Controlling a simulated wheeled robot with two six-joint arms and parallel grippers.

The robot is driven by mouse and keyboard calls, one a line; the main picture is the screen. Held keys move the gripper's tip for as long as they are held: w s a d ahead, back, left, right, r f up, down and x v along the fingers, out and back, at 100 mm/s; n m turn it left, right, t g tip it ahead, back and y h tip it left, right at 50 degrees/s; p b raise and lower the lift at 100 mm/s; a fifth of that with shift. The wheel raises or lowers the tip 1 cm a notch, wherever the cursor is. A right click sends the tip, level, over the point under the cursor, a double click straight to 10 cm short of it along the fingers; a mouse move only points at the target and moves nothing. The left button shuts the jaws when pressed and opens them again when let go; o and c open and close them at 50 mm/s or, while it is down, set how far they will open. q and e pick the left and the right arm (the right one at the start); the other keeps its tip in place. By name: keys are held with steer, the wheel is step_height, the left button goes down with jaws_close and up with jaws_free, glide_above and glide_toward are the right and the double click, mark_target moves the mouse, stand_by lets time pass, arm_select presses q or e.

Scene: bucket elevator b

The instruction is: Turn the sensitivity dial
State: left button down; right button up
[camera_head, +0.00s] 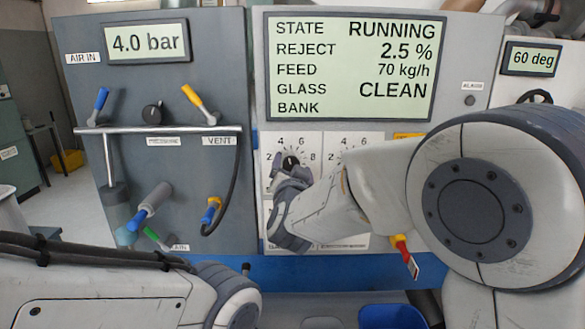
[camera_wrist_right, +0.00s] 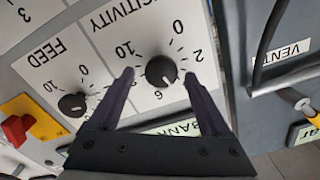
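The sensitivity dial (camera_wrist_right: 161,71) is a round black knob on a white plate with a number scale. In the right wrist view it appears upside down, its pale mark seeming to point between 4 and 6. My right gripper (camera_wrist_right: 159,76) is open, with one dark finger on each side of the dial and a visible gap to each. In the head view the dial (camera_head: 291,160) shows just above my right gripper (camera_head: 290,172), partly covered by it. My left arm shows at the bottom left; its gripper is out of view.
A feed dial (camera_wrist_right: 72,104) sits beside the sensitivity dial. A display (camera_head: 350,68) above reads RUNNING, reject 2.5 %, feed 70 kg/h, glass CLEAN. A grey panel (camera_head: 190,70) with valves and a horizontal rail stands left. A red-and-yellow switch (camera_wrist_right: 20,127) lies beyond the feed dial.

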steer(key=shift+s, duration=0.1)
steer(key=s+b, duration=0.2)
steer(key=s, duration=0.8)
steer(key=shift+s, duration=0.15)
steer(key=shift+f, duration=0.1)
